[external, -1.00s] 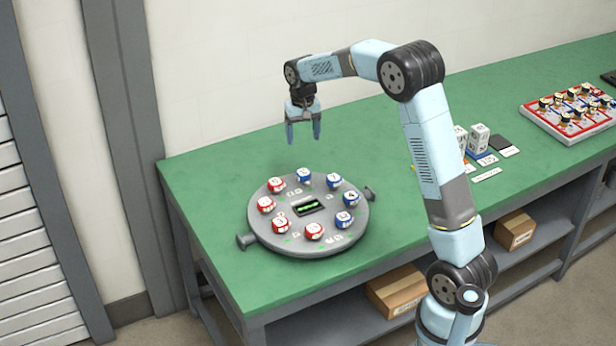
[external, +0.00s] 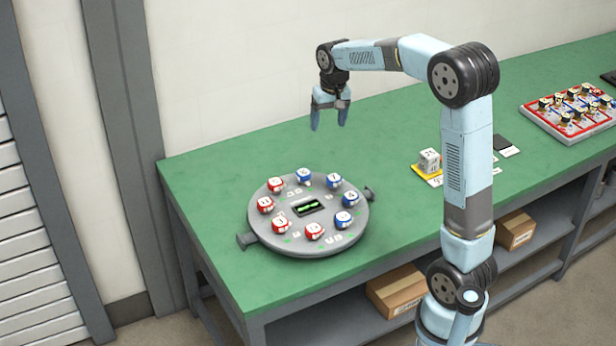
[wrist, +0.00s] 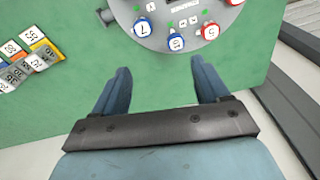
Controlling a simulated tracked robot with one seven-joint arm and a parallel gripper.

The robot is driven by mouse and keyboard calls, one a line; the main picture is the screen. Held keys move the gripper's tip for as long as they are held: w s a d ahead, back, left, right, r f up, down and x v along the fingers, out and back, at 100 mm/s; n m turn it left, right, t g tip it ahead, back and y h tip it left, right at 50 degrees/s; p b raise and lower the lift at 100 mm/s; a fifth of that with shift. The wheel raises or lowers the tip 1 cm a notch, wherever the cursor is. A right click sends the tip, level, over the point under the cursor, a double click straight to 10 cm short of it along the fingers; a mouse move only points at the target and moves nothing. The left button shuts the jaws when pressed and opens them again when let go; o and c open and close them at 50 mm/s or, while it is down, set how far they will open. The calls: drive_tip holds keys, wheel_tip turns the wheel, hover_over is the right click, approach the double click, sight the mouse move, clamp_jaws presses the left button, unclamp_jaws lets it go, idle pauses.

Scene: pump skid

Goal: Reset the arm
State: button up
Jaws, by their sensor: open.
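My gripper (external: 329,116) hangs above the green bench, behind and to the right of the round grey plate, with its fingers pointing down. It is open and holds nothing. In the wrist view the two blue fingers (wrist: 160,92) are spread wide over bare green surface. My arm reaches up from the lower right and bends left at a high elbow.
A round grey plate (external: 270,235) with red and blue knobs lies on the green bench (external: 215,165). Labelled blocks (external: 429,161) stand behind my arm. A tray of small parts (external: 535,113) is at the far right. Cardboard boxes (external: 398,290) sit on the shelf below.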

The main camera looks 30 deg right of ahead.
drive_tip(key=s+d+r+t, duration=0.1)
drive_tip(key=s+d+r, duration=0.15)
drive_tip(key=s, duration=0.55)
drive_tip(key=s+d+r+t, duration=0.1)
drive_tip(key=s+r, duration=0.3)
drive_tip(key=s, duration=0.4)
drive_tip(key=s+d+f+n+t, duration=0.1)
drive_tip(key=s+f+t, duration=0.1)
drive_tip(key=s, duration=1.3)
drive_tip(key=shift+s+d+f+n, duration=0.3)
drive_tip(key=shift+d+f+n, duration=0.1)
drive_tip(key=shift+f, duration=0.15)
idle(0.6)
